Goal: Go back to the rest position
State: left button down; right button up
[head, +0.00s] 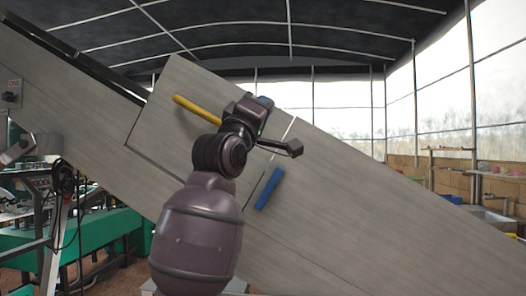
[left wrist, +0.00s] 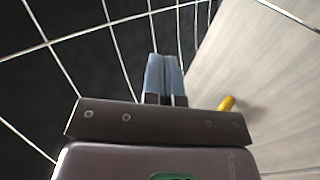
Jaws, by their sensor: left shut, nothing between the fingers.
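My left gripper (head: 264,101) is raised in front of a large slanted grey panel (head: 180,85). Its arm comes up from the bottom of the head view and hides part of the panel. In the left wrist view the two blue-grey fingers (left wrist: 165,75) lie together, shut with nothing between them. My right gripper is in neither view.
A yellow handle (head: 195,109) and a blue handle (head: 269,189) sit on the panel, close to my left arm. The yellow one also shows in the left wrist view (left wrist: 227,103). A green machine (head: 100,238) stands at lower left. A sink (head: 492,219) is at far right.

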pick_arm(q)
jog(key=s+a+f+m+y, duration=0.1)
jog(key=a+f+m+y, duration=0.15)
jog(key=a+f, duration=0.75)
jog(key=a+f+m+g+y, duration=0.15)
jog(key=f+y, duration=0.25)
jog(key=f, duration=1.5)
jog(key=s+a+f+m+y, duration=0.1)
jog(key=a+f+m+y, duration=0.3)
jog(key=f, duration=1)
jog(key=s+a+f+n+g+y, duration=0.15)
jog(key=s+a+f, duration=0.3)
jog(key=f, duration=0.55)
jog(key=s+a+f+g, duration=0.25)
jog(key=s+f, duration=0.35)
jog(key=f, duration=0.3)
jog(key=s+a+f+g, duration=0.2)
jog(key=s+f, duration=0.6)
jog(key=s, duration=0.2)
jog(key=s+a+f+n+g+y, duration=0.1)
jog(key=s+a+f+g, duration=0.1)
jog(key=s+f, duration=0.6)
jog(key=shift+s+a+f+y, duration=0.35)
jog(key=shift+s+a, duration=0.3)
jog(key=shift+s, duration=0.45)
jog(key=shift+f, duration=0.1)
